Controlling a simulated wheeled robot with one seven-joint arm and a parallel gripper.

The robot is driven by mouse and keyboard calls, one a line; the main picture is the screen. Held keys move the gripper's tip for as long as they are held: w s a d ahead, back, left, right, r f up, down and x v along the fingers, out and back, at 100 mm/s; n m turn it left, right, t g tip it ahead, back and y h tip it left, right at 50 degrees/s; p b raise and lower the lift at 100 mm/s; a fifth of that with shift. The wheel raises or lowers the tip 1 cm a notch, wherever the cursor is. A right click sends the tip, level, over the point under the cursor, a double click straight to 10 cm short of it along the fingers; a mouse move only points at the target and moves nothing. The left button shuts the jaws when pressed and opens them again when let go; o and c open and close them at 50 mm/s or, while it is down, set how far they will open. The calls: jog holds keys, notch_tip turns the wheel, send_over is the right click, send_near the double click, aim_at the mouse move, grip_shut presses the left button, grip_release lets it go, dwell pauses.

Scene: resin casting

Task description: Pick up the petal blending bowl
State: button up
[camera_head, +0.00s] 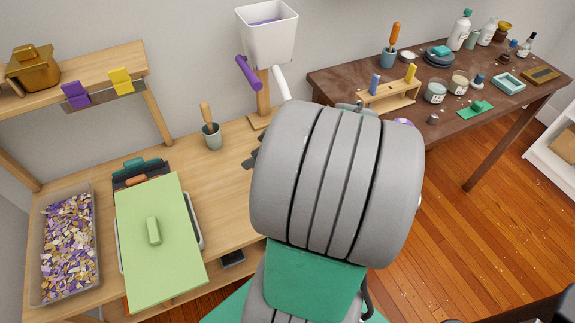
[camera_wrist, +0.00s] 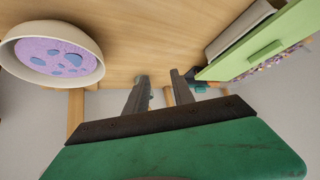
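The petal blending bowl (camera_wrist: 91,77) is probably the cream round bowl at the upper left of the wrist view. It holds a lilac filling with several blue patches. My gripper (camera_wrist: 158,76) is open, with clear space between its two grey fingers and nothing held. The bowl is to the left of the fingers in the wrist view, apart from them. In the head view my grey arm covers the area where the gripper works, and I cannot make out the bowl or the fingertips there.
A green lid (camera_head: 165,240) lies over a tray, beside a bin of petal-like flakes (camera_head: 68,250). A cup with a wooden-handled tool (camera_head: 212,136) and a white hopper (camera_head: 267,38) on a post stand behind. A dark table (camera_head: 335,79) with jars is at right.

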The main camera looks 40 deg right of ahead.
jog(key=d+f+t+b, duration=0.1)
jog(key=d+f, duration=0.1)
jog(key=s+d+f+t+b, duration=0.1)
jog(key=d+f, duration=0.1)
jog(key=f, duration=0.1)
jog(key=shift+s+d+b, duration=0.1)
jog(key=shift+d+b, duration=0.15)
jog(key=shift+b, duration=0.05)
jog(key=d+t+b, duration=0.1)
jog(key=s+d+t+h, duration=0.1)
jog(key=d, duration=0.1)
jog(key=s+d+t+b, duration=0.1)
jog(key=d, duration=0.1)
jog(key=shift+s+d+t+h+b, duration=0.25)
jog(key=shift+t+h+b, duration=0.05)
jog(key=shift+t+h, duration=0.1)
jog(key=shift+d, duration=0.1)
jog(key=x, duration=0.6)
jog(key=shift+w+a, duration=0.25)
jog(key=shift+a, duration=0.1)
jog(key=shift+w+f, duration=0.15)
jog(key=shift+w, duration=0.3)
jog(key=shift+c, duration=0.3)
grip_shut()
